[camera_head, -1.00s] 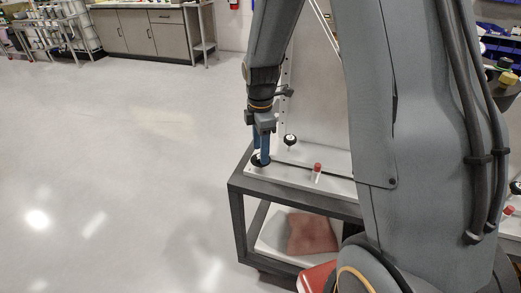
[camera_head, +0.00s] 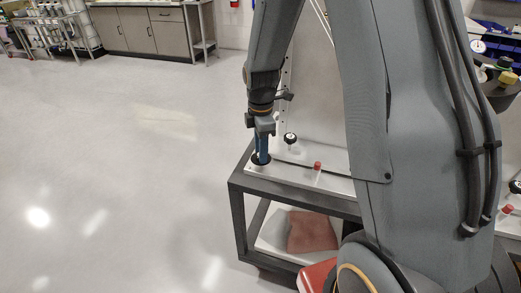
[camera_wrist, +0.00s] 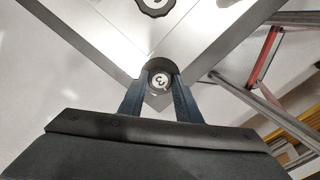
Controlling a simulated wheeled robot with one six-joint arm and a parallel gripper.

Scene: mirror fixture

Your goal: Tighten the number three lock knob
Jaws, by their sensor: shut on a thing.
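The number three lock knob (camera_wrist: 160,81) is a round black knob with a white cap marked "3", at the corner of the fixture plate. My gripper (camera_wrist: 160,88) has its two blue fingers on either side of this knob, shut on it. In the head view my gripper (camera_head: 262,157) points down at the left corner of the plate, where the dark knob (camera_head: 259,161) shows partly behind the fingers. A second black knob with a white cap (camera_head: 290,138) stands behind it on the plate. It also shows partly cut off at the top of the wrist view (camera_wrist: 155,4).
The pale fixture plate (camera_head: 335,176) lies on a dark-framed cart (camera_head: 236,215). A red-capped vial (camera_head: 317,168) stands on it. A brown cloth (camera_head: 313,231) lies on the lower shelf. Open floor (camera_head: 110,170) lies to the left.

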